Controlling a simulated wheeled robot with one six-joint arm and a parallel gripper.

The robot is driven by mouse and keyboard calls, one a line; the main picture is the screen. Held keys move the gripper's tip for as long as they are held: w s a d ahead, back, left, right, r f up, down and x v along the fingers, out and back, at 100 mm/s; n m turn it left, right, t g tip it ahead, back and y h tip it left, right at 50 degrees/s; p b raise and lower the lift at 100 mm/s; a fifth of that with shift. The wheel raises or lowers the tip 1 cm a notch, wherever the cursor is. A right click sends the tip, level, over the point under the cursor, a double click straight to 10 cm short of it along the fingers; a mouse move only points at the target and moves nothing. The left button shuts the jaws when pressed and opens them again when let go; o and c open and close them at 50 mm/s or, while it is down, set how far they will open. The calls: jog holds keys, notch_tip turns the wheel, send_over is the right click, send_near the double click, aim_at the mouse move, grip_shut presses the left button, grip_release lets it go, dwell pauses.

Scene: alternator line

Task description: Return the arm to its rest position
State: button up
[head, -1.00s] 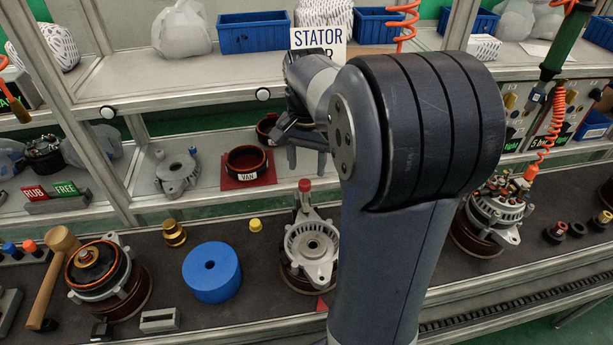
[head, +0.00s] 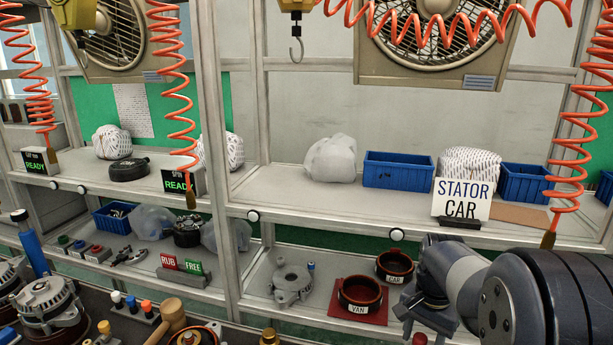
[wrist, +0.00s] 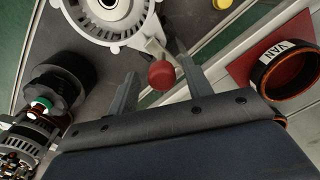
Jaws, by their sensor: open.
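My gripper (head: 424,318) is at the lower right in the head view, just in front of the shelf with the CAR ring (head: 394,266) and the VAN ring (head: 360,294). In the wrist view my two fingers (wrist: 157,82) stand apart. Nothing is seen gripped. The VAN ring (wrist: 287,75) lies to the right in the wrist view. My arm's dark rounded joint fills the lower right corner of the head view.
A STATOR CAR sign (head: 462,200) stands on the upper shelf above my arm, near blue bins (head: 398,170). Orange coiled cords (head: 568,130) hang around the station. A hook (head: 296,50) hangs at the top.

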notch_tip(320, 180, down, 4)
jog(key=shift+r, duration=0.1)
jog(key=shift+d+n, duration=0.1)
jog(key=shift+n, duration=0.3)
jog(key=shift+d+n+b, duration=0.15)
jog(key=shift+d+n, duration=0.05)
jog(key=shift+n, duration=0.5)
jog(key=shift+d+n+b, duration=0.15)
jog(key=shift+n, duration=0.55)
jog(key=shift+s+r, duration=0.1)
jog(key=shift+r, duration=0.05)
